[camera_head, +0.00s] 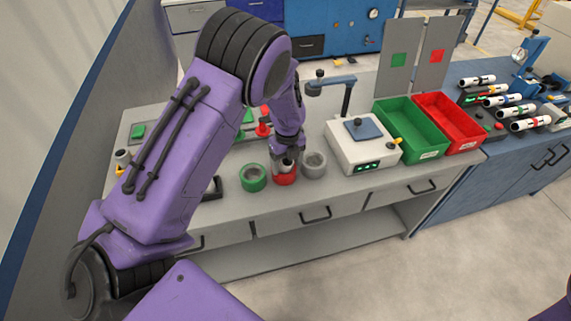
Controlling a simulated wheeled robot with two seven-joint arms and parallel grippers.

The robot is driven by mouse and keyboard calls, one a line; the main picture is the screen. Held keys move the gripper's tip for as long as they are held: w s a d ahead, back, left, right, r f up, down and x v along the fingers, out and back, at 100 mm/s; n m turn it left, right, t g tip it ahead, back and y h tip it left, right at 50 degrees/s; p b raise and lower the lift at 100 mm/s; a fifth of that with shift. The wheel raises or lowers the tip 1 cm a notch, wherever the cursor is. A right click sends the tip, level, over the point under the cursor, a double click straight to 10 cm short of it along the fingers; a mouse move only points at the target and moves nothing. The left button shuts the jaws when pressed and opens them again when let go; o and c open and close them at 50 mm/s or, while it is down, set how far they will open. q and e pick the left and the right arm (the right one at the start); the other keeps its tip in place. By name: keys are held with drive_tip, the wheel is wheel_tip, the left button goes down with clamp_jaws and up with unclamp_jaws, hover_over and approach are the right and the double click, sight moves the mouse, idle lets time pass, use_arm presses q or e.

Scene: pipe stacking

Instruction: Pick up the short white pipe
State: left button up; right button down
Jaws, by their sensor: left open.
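My left arm reaches across the bench, and its gripper (285,162) points down at the red ring-shaped holder (285,179). The gripper is open; its small fingertips are at the holder's mouth. The arm and fingers hide most of the inside, so I cannot tell whether a short white pipe stands there. A green ring (253,178) is just left of the red one, and a pale grey ring (314,165) just right. Several white pipes with coloured bands and black ends, one of them here (530,124), lie on the right-hand bench. My right gripper is not in view.
Right of the rings stands a white device (362,155) with a blue plate and a post behind it. Beyond it are a green bin (411,133) and a red bin (449,126). The bench's front edge (340,207) runs close before the rings.

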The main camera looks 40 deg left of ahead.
use_arm(q)
drive_tip(key=shift+s+r, duration=0.1)
drive_tip(key=c, duration=1.2)
drive_tip(key=shift+r+b, duration=0.35)
wheel_tip(320, 180, up, 3)
drive_tip(key=shift+d+f+b, duration=0.15)
drive_tip(key=shift+b, duration=0.45)
drive_tip(key=s+d+r, duration=0.2)
drive_tip(key=s+r, duration=0.1)
drive_tip(key=s, duration=0.1)
drive_tip(key=s+d+r, duration=0.2)
drive_tip(key=s+r, duration=0.1)
drive_tip(key=s, duration=0.1)
drive_tip(key=s+d+r, duration=0.2)
drive_tip(key=s+r, duration=0.1)
drive_tip(key=s, duration=0.1)
drive_tip(key=shift+s+r, duration=0.25)
drive_tip(key=shift+r, duration=0.05)
